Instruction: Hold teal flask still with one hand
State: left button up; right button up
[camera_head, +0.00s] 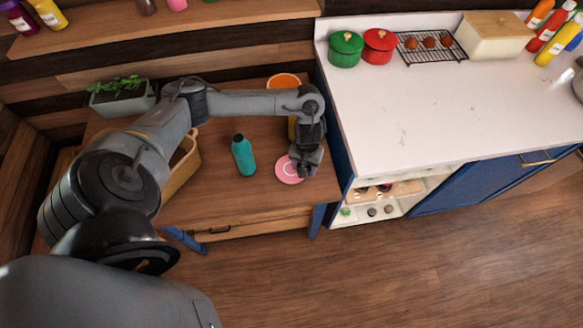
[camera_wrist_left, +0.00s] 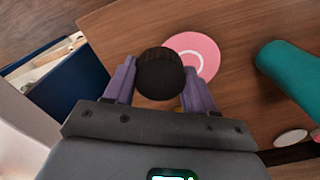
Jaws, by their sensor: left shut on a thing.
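The teal flask (camera_head: 243,157) stands upright on the wooden table, left of my left gripper (camera_head: 306,165). In the left wrist view the flask (camera_wrist_left: 292,78) is at the right edge, apart from the fingers. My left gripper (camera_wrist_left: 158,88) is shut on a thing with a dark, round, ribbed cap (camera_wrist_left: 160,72). The body of that thing is mostly hidden. The gripper is over the right side of the table, by a pink disc (camera_head: 286,171) with a white ring, which also shows beyond the fingers (camera_wrist_left: 207,52). My right gripper is not in view.
A wooden box (camera_head: 184,167) and a planter (camera_head: 122,101) are left of the flask. An orange bowl (camera_head: 284,79) is at the table's back. A white counter (camera_head: 420,105) with green (camera_head: 345,50) and red (camera_head: 379,47) pots is at the right. Bare table lies in front of the flask.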

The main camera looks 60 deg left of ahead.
pick_arm(q)
jog(key=b, duration=0.1)
send_over(291, 169)
notch_tip(291, 169, down, 4)
jog(key=shift+w+f, duration=0.1)
jog(key=shift+f+b, duration=0.7)
jog(key=shift+f, duration=1.25)
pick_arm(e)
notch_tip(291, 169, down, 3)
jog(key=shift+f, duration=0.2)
pick_arm(q)
jog(key=shift+f, duration=0.1)
jog(key=o, duration=1.2)
jog(key=shift+c, duration=0.2)
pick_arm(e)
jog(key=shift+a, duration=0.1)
